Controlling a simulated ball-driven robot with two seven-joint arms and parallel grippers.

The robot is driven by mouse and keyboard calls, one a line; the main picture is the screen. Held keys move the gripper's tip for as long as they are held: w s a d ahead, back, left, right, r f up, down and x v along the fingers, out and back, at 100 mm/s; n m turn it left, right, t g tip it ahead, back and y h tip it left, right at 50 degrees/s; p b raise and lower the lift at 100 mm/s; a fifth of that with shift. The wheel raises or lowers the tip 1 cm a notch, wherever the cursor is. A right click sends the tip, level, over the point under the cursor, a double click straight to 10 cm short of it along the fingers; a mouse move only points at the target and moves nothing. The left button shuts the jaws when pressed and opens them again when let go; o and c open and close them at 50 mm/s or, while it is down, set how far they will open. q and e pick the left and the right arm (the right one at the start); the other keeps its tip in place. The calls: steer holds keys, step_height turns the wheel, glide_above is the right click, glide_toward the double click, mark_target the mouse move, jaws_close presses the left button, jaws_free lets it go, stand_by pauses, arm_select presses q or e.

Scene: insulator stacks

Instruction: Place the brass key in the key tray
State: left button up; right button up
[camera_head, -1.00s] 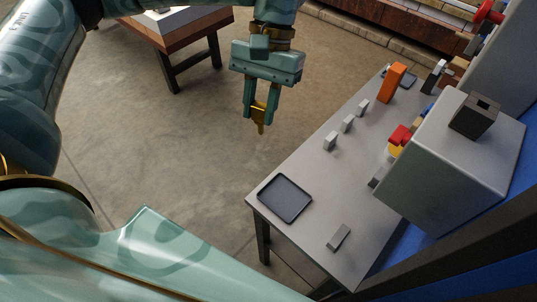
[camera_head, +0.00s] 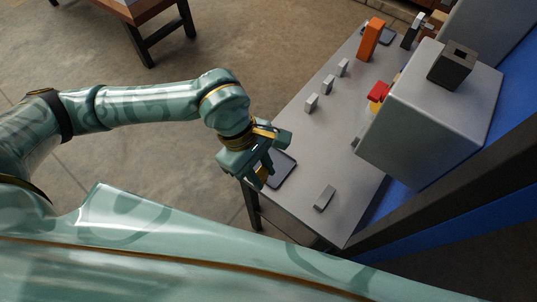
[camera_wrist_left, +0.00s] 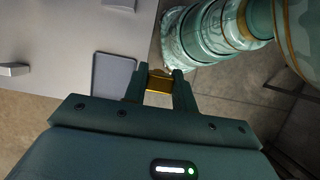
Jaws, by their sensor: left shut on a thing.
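My left gripper (camera_head: 262,174) is shut on the brass key (camera_wrist_left: 160,82), which shows as a gold piece between the fingers in the left wrist view. In the head view only a little of the key (camera_head: 262,172) shows. The key tray (camera_head: 285,172) is a dark, shallow square tray at the near left corner of the grey table. The gripper is above the tray's left edge and hides part of it. In the left wrist view the tray (camera_wrist_left: 113,75) lies just left of the fingers and looks empty where visible. My right gripper is not in view.
The grey table (camera_head: 305,150) holds several small grey blocks, one (camera_head: 324,197) to the right of the tray. An orange block (camera_head: 371,39) stands farther back. A large grey box (camera_head: 425,110) rises along the right side. Floor is open left of the table.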

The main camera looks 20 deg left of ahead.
arm_select(q)
steer(key=w+f, duration=0.3)
steer(key=f, duration=0.1)
steer(key=w+a+f+b, duration=0.1)
steer(key=w+f, duration=0.3)
steer(key=w+a+f+b, duration=0.1)
steer(key=w+f, duration=0.3)
steer(key=shift+w, duration=0.15)
steer(key=o, duration=0.6)
steer(key=shift+f+b, duration=0.1)
steer(key=shift+b, duration=0.2)
steer(key=o, duration=0.4)
